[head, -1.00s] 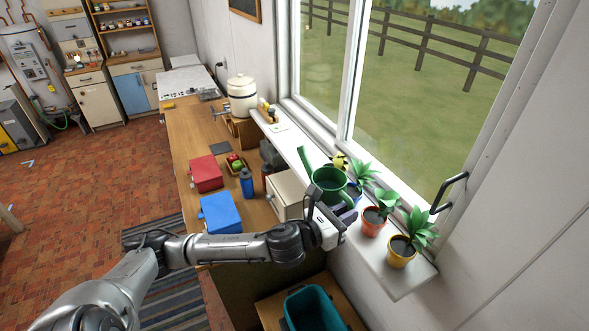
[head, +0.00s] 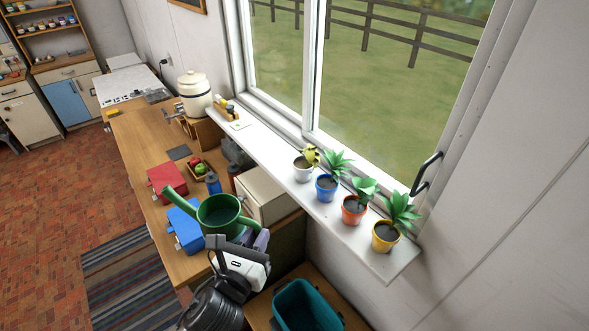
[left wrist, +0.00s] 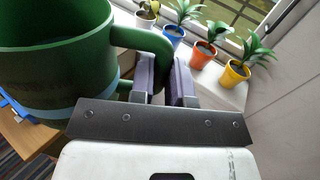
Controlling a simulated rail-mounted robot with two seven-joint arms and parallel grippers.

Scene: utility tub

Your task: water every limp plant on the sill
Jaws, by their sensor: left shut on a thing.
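My left gripper (head: 256,246) is shut on the handle of a green watering can (head: 219,214). The can is roughly upright beside the sill, over the bench end, its spout pointing up and left. In the left wrist view the can (left wrist: 60,70) fills the left side. On the white sill (head: 278,143) stand a white pot (head: 302,172) with a small yellowish plant that looks drooping, a blue pot (head: 326,189), an orange-red pot (head: 353,213) and a yellow pot (head: 385,238). These last three hold green plants with raised leaves. My right gripper is out of view.
The bench holds a blue box (head: 184,225), a red box (head: 165,181), a cream box (head: 262,192) and a cream crock (head: 194,92). A teal tub (head: 305,308) stands low below the sill. The window handle (head: 427,174) juts out near the yellow pot.

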